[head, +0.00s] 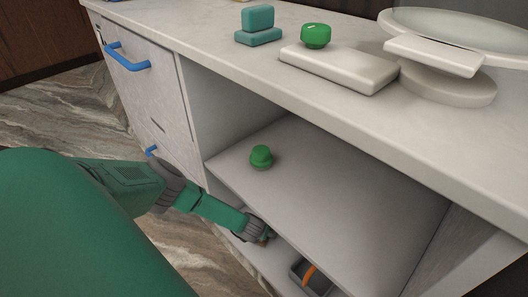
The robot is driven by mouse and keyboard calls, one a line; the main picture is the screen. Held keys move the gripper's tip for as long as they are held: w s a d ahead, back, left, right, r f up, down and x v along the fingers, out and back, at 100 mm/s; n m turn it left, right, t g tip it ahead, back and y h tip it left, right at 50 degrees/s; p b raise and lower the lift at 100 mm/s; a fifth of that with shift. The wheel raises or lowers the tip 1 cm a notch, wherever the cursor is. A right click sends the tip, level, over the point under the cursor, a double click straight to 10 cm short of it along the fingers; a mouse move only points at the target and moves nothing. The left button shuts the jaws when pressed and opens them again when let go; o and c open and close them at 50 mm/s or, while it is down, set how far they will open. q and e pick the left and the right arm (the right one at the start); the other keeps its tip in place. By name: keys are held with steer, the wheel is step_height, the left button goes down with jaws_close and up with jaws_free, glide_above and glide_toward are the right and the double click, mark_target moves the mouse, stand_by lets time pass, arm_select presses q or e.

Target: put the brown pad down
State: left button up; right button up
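My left arm reaches in from the left, and my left gripper (264,238) is low at the cabinet's open front, by the lower compartment. A small brown-orange patch (263,241) shows at its fingertips. It may be the brown pad, but it is too small and too covered to be sure. I cannot tell whether the fingers are shut on it or whether it touches the surface below. No other brown pad shows. My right gripper is out of view.
A dark tray (298,272) with an orange item lies right of the gripper. A green knobbed object (261,158) sits on the shelf (330,190) above. The counter holds teal blocks (258,20), a white slab (340,70) with a green object, and a round-topped stand (460,32). Blue handles (128,62) protrude left.

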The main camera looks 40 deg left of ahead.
arm_select(q)
steer(key=shift+a, duration=0.1)
steer(key=shift+s+r, duration=0.1)
steer(key=shift+r, duration=0.2)
steer(key=p+v, duration=0.7)
steer(key=v, duration=0.4)
steer(key=shift+r, duration=0.25)
steer(key=shift+s+d, duration=0.2)
steer(key=shift+s, duration=0.05)
